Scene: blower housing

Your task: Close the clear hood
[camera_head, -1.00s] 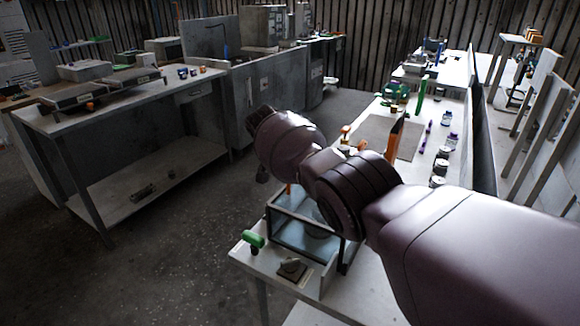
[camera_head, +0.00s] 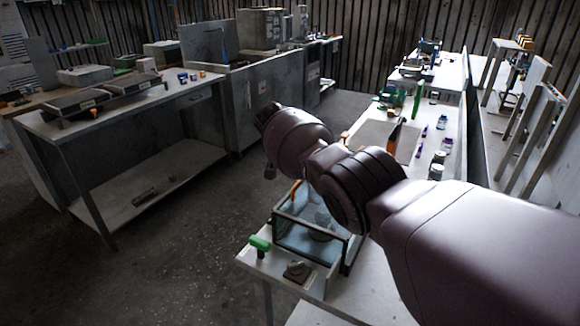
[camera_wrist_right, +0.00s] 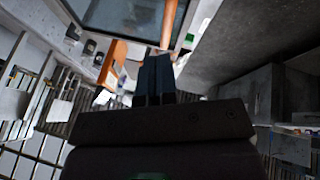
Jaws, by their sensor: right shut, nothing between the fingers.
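The clear hood (camera_head: 290,236) is a dark-framed box with see-through panels on the near end of the right-hand bench. A grey rounded object shows inside it. I cannot tell how far its lid is open. An orange bar (camera_head: 296,191) stands at its upper rear edge, partly behind my right arm. In the right wrist view, my right gripper (camera_wrist_right: 155,75) is shut and empty. Orange strips (camera_wrist_right: 170,22) and a dark-framed pane (camera_wrist_right: 115,18) show just beyond the fingertips; contact cannot be told. My right arm hides part of the hood in the head view. My left gripper is out of view.
Bottles (camera_head: 441,147) and a green upright item (camera_head: 417,100) stand farther along. Another workbench (camera_head: 120,112) is at left, with open floor between.

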